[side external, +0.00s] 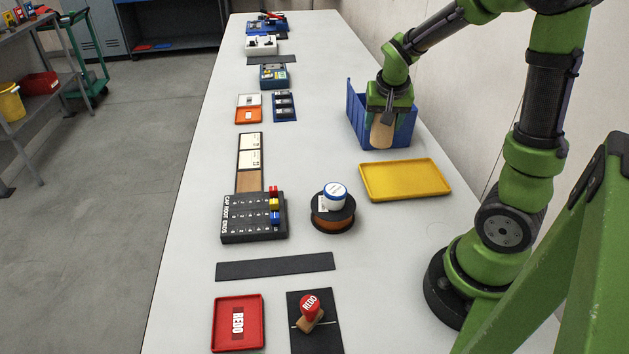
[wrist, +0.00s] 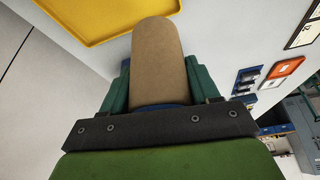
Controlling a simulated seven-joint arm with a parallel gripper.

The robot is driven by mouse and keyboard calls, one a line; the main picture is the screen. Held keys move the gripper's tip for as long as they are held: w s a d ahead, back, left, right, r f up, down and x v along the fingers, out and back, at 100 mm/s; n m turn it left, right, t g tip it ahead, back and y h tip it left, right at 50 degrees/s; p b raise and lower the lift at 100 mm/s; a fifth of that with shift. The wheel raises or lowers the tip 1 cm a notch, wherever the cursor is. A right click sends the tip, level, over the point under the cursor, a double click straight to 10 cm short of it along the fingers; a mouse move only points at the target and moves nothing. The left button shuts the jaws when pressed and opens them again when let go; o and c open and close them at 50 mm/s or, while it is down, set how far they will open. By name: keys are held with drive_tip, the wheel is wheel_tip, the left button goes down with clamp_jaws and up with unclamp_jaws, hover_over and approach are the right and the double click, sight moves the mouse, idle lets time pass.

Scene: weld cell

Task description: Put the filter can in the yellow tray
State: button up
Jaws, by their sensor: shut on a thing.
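My gripper (side external: 387,112) is shut on a tan, round-ended cylinder (side external: 381,134), which I take to be the filter can. It hangs below the fingers and overlaps the blue bin in the side view; I cannot tell whether its lower end is inside the bin or above it. In the wrist view the can (wrist: 157,62) stands out between the green fingers (wrist: 158,88). The yellow tray (side external: 405,180) lies empty on the bench, nearer the side camera than the bin. Part of the tray shows at the upper left of the wrist view (wrist: 105,15).
The blue bin (side external: 357,110) has raised walls. A wire spool (side external: 332,222) with a white jar (side external: 331,197) on it stands left of the tray. A black rack (side external: 240,229) is further left. The wall runs along the bench's right side.

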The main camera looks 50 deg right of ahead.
drive_tip(key=s+d+f+m+g, duration=0.1)
drive_tip(key=s+d+m+g, duration=0.1)
drive_tip(key=s+m, duration=0.35)
drive_tip(key=m, duration=0.2)
hover_over(404, 178)
drive_tip(key=shift+n+g+h, duration=0.25)
drive_tip(key=shift+g+h, duration=0.05)
drive_tip(key=shift+h, duration=0.1)
drive_tip(key=shift+f, duration=4.25)
drive_tip(key=shift+f, duration=0.1)
drive_tip(key=o, duration=1.1)
